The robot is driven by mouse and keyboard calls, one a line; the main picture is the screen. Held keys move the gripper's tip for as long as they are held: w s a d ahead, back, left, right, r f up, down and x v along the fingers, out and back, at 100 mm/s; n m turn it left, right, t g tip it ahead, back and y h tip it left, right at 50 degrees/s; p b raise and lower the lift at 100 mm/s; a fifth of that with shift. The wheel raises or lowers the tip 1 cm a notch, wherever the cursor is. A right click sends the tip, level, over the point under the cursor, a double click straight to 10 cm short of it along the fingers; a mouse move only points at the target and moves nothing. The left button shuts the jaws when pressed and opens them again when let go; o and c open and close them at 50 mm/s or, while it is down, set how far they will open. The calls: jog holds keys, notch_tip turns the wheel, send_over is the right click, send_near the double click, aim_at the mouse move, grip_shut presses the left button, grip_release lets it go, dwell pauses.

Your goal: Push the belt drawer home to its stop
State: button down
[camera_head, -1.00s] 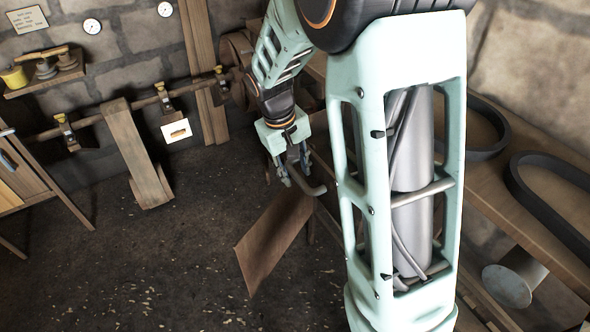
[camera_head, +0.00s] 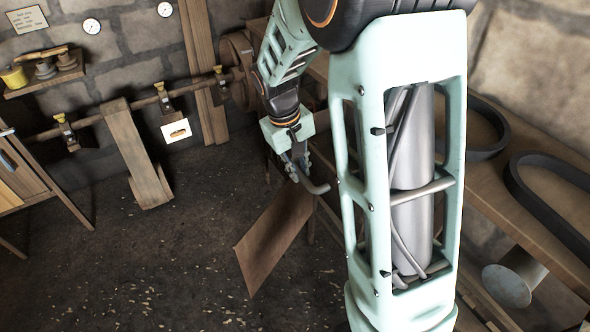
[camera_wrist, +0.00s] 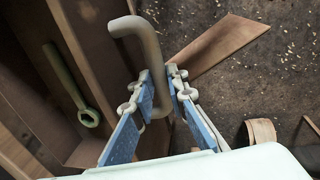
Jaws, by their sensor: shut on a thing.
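The belt drawer (camera_wrist: 95,45) shows in the wrist view as an open brown box, with a ring-ended spanner (camera_wrist: 70,85) lying inside. A grey bent bar handle (camera_wrist: 135,28) stands along its front side. My gripper (camera_wrist: 162,76) is shut on this handle, with one blue-padded finger on each side of it. In the head view my gripper (camera_head: 296,160) is at the bench front, and the handle's curved end (camera_head: 318,188) sticks out to its right. Most of the drawer is hidden behind my arm there, so how far it stands out cannot be told.
A brown slanted board (camera_head: 272,240) hangs below the handle; it also shows in the wrist view (camera_wrist: 222,45). Black belts (camera_head: 550,200) lie on the bench at right. A shaft with pulleys (camera_head: 145,105) runs along the back wall.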

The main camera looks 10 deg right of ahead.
jog(key=w+d, duration=0.2)
jog(key=d, duration=0.4)
jog(key=w+d+p, duration=0.1)
jog(key=w+d, duration=0.1)
jog(key=d, duration=0.4)
jog(key=w+d, duration=0.2)
jog(key=d, duration=0.4)
jog(key=shift+r, duration=0.1)
jog(key=c, duration=1.9)
grip_release()
jog(key=shift+d, duration=0.15)
jog(key=r, duration=0.4)
jog(key=a+r, duration=0.1)
jog(key=r, duration=0.3)
jog(key=s+a+r, duration=0.1)
jog(key=r, duration=0.2)
jog(key=shift+a+r, duration=0.25)
jog(key=shift+r, duration=0.15)
jog(key=shift+w, duration=0.15)
